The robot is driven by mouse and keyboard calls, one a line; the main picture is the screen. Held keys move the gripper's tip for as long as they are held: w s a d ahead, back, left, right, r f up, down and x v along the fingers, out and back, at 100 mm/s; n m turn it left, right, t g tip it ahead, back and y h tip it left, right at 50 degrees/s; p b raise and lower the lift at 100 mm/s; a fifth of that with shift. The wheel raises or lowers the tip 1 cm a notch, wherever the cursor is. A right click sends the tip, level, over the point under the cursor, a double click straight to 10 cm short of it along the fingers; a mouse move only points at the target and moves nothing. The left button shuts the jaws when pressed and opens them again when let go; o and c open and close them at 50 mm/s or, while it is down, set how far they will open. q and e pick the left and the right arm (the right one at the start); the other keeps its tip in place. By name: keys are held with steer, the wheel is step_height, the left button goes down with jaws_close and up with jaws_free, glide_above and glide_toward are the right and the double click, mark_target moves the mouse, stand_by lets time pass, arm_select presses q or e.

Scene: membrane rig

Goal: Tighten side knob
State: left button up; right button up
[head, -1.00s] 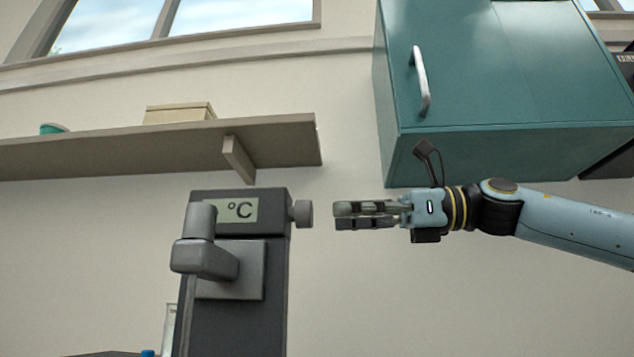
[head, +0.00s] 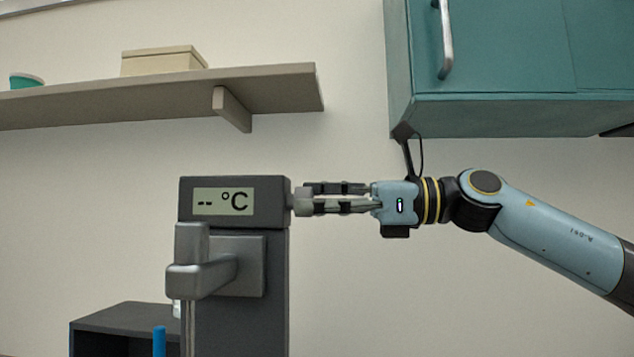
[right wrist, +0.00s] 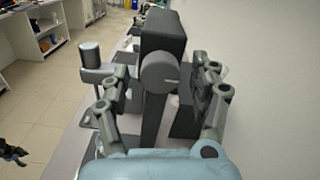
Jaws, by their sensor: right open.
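The side knob (head: 301,203) is a grey round knob on the right side of the dark grey head of the rig (head: 270,198). My right gripper (head: 309,198) reaches it from the right, with its fingertips at the knob. In the right wrist view the knob (right wrist: 157,73) shows face-on with a short pale line on its face. The open fingers stand on either side of it, with gaps visible between them and the knob. The rig's display (head: 223,201) reads "-- °C". My left gripper is not seen.
A grey lever-like clamp (head: 205,272) projects from the rig's front. A shelf (head: 150,97) and a teal cabinet (head: 490,112) are on the wall above. A dark box (head: 120,318) and a blue object (head: 159,341) are at lower left.

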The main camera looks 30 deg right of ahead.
steer(key=c, duration=1.2)
